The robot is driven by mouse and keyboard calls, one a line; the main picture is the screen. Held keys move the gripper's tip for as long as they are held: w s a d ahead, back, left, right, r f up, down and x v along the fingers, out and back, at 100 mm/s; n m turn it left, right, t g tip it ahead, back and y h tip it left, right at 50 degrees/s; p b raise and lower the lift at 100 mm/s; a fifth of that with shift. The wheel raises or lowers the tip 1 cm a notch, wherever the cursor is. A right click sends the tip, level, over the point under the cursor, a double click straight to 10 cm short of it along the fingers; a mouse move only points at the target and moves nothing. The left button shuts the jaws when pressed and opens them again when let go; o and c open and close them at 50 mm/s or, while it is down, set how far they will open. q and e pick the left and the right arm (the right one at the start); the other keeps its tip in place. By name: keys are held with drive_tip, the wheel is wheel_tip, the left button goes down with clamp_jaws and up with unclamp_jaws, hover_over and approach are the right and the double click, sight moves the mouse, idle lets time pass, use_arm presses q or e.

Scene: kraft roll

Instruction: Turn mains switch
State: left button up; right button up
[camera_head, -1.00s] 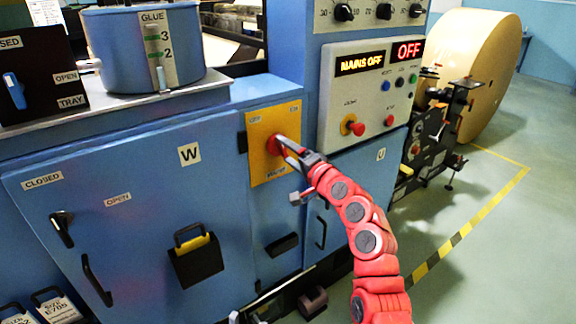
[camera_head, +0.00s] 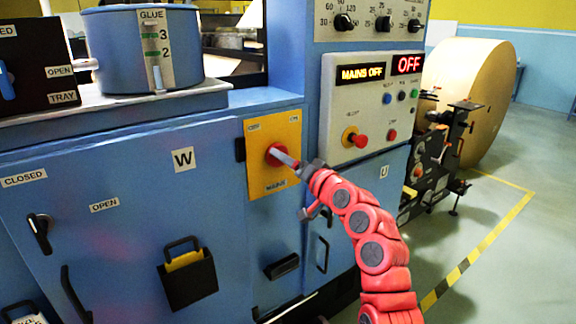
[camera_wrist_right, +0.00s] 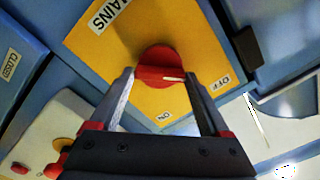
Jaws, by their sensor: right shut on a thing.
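The mains switch is a red round knob (camera_head: 277,153) on a yellow plate (camera_head: 268,180) on the blue cabinet front. In the right wrist view the knob (camera_wrist_right: 158,62) carries a white mark on the side toward the OFF label (camera_wrist_right: 225,81); the ON label (camera_wrist_right: 163,116) is nearer the gripper. My right gripper (camera_head: 284,157) reaches the knob from the right, its fingers on either side of it, shut on it. In the right wrist view its fingertips (camera_wrist_right: 158,72) flank the knob. My left gripper is out of view.
The display (camera_head: 362,73) right of the plate reads MAINS OFF, and another (camera_head: 408,64) reads OFF. A red push button (camera_head: 360,140) is below them. A black pocket (camera_head: 190,285) hangs on the cabinet door. A large kraft roll (camera_head: 470,90) stands at the right rear.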

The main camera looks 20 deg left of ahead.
drive_tip(key=o, duration=1.2)
drive_tip(key=v, duration=1.7)
drive_tip(key=shift+s+d+p, duration=0.15)
drive_tip(key=shift+d+p, duration=0.05)
drive_tip(key=shift+p, duration=0.15)
drive_tip(key=shift+f, duration=0.1)
